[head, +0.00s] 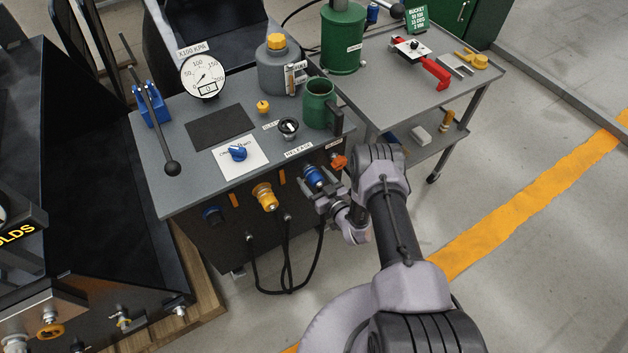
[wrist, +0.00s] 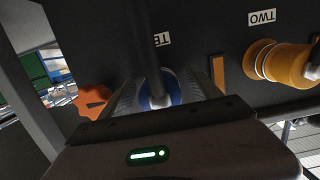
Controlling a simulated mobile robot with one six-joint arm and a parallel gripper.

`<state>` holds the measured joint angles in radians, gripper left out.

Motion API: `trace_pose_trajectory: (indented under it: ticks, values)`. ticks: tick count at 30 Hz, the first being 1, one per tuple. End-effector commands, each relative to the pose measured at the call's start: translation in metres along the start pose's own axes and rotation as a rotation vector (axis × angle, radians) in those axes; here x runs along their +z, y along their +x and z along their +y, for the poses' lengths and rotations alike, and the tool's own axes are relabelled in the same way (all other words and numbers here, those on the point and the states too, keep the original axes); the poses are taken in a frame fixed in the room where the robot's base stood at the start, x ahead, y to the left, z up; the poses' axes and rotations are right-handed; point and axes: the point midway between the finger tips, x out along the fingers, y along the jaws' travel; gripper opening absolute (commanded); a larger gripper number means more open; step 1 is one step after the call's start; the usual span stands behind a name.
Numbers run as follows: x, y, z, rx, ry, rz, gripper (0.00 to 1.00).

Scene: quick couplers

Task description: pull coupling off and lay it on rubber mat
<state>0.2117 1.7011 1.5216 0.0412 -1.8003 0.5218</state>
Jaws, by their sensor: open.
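The blue coupling (head: 314,176) sits on the front panel of the grey bench, at the right port. In the wrist view its blue ring (wrist: 160,98) shows between my gripper's two fingers, with a dark hose or rod running up from it. My gripper (head: 322,196) is open, with one finger on each side of the coupling; I cannot tell whether they touch it. In the wrist view my gripper (wrist: 165,95) partly hides the coupling. The black rubber mat (head: 221,127) lies flat and bare on the bench top.
A yellow coupling (head: 265,196) sits left of the blue one and hoses hang below. An orange knob (head: 339,162) is close on the right. A green mug (head: 319,103), a black knob (head: 288,128), a lever (head: 155,115) and a gauge (head: 203,75) stand on the bench top.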

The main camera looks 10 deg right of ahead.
Motion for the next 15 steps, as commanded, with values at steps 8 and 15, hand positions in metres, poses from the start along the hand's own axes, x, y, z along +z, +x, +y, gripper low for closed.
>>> trace_pose_trajectory:
  ticks: [8, 15]
  values:
    - [-0.0008, 0.0017, 0.0001, 0.0, 0.0, 0.0, 0.69]
    - [-0.0006, 0.0014, 0.0002, 0.0, 0.0, 0.0, 0.22]
